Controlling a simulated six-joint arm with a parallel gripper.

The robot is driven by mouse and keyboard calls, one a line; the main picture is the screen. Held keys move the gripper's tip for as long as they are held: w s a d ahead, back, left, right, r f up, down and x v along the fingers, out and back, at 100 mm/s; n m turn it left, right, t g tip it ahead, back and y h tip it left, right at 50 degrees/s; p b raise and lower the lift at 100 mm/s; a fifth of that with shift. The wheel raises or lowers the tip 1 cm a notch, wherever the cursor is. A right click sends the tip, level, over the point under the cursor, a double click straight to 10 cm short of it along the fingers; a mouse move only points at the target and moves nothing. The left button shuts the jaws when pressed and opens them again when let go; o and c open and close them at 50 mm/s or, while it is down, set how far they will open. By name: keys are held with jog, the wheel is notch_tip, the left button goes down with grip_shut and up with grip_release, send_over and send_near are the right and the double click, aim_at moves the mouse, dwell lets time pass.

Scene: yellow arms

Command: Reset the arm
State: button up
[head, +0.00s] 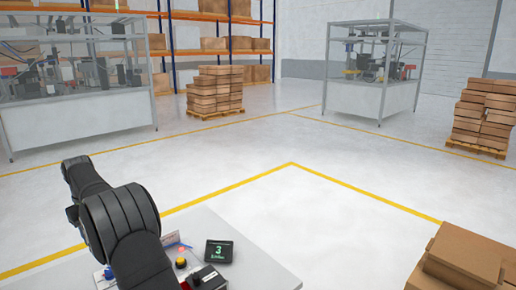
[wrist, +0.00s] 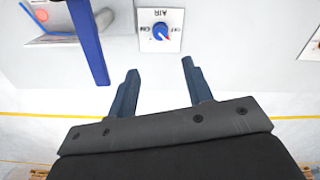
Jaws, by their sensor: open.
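My gripper (wrist: 157,74) is open in the wrist view, with two dark blue-grey fingers apart and nothing between them. Just beyond the fingertips is a blue rotary knob (wrist: 160,31) on a white plate marked AIR, with ON and OFF labels. The knob's pointer has a red mark. I cannot tell whether the fingers touch the panel, but the knob is not between them. In the head view my dark arm reaches over the work table (head: 262,268) at the lower left, and the gripper is hidden there.
A small display (head: 219,251) showing a green 3 stands on the table, near an orange-yellow button (head: 181,263). In the wrist view a blue bar (wrist: 88,42) lies left of the fingers. Cardboard boxes (head: 462,255) stand at the lower right. Open floor lies beyond the table.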

notch_tip(320, 180, down, 15)
jog(key=shift+r+m, duration=0.1)
jog(key=shift+m, duration=0.3)
jog(key=m, duration=0.7)
jog(key=shift+m, duration=0.4)
jog(key=m, duration=0.8)
jog(key=shift+o, duration=0.2)
